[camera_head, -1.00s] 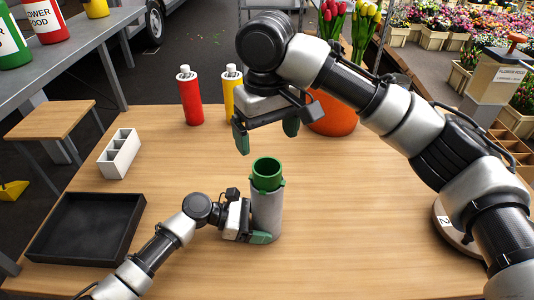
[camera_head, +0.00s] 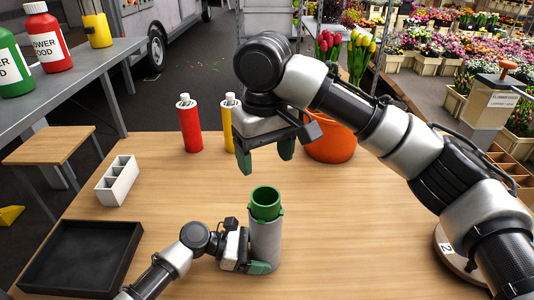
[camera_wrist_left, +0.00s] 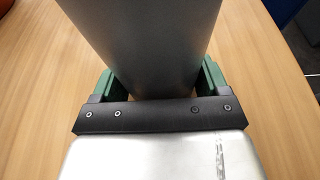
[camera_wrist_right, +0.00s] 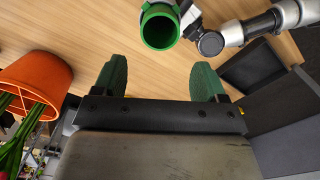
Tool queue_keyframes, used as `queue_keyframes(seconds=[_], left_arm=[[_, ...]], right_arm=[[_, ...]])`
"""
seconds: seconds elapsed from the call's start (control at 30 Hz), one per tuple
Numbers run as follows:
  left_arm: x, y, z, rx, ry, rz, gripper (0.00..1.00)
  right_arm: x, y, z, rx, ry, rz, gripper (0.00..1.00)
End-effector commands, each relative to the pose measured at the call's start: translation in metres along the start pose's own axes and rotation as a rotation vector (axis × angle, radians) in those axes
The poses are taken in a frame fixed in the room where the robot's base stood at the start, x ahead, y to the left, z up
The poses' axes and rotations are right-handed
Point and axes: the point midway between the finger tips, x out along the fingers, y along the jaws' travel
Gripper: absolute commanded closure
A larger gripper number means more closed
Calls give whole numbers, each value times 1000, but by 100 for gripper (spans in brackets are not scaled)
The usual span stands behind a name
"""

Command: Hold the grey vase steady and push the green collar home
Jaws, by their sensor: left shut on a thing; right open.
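The grey vase (camera_head: 266,240) stands upright on the table. The green collar (camera_head: 266,213), an open ring with small side lugs, sits at its top and stands up above the grey body; how deep it sits is hidden. My left gripper (camera_head: 258,262) is shut around the vase low down; the left wrist view shows the vase (camera_wrist_left: 145,35) between its green fingers. My right gripper (camera_head: 265,156) is open and empty, fingers pointing down, above and beyond the collar and not touching it. In the right wrist view the collar (camera_wrist_right: 160,32) lies past the fingertips.
A red bottle (camera_head: 189,125) and a yellow bottle (camera_head: 228,118) stand behind. An orange pot (camera_head: 331,142) stands at the back, near tulips. A black tray (camera_head: 80,258) and a white divided holder (camera_head: 117,181) lie at left. The table right of the vase is mostly clear.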

Motion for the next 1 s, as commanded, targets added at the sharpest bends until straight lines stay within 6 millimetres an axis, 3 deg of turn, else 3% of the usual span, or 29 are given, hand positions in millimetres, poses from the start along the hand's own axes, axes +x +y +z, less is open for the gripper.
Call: queue_keyframes(seconds=[0.03,0.17,0.47,0.7,1.0], left_arm=[[0,0,0,0,1,1,44],[0,0,0,0,1,1,44],[0,0,0,0,1,1,44],[0,0,0,0,1,1,44],[0,0,0,0,1,0,44]], right_arm=[[-1,0,0,22,3,2,35],[-5,0,4,156,11,8,55],[-12,-1,18,675,17,7,100],[-13,0,27,963,6,0,100],[2,1,28,1033,1,-1,100]])
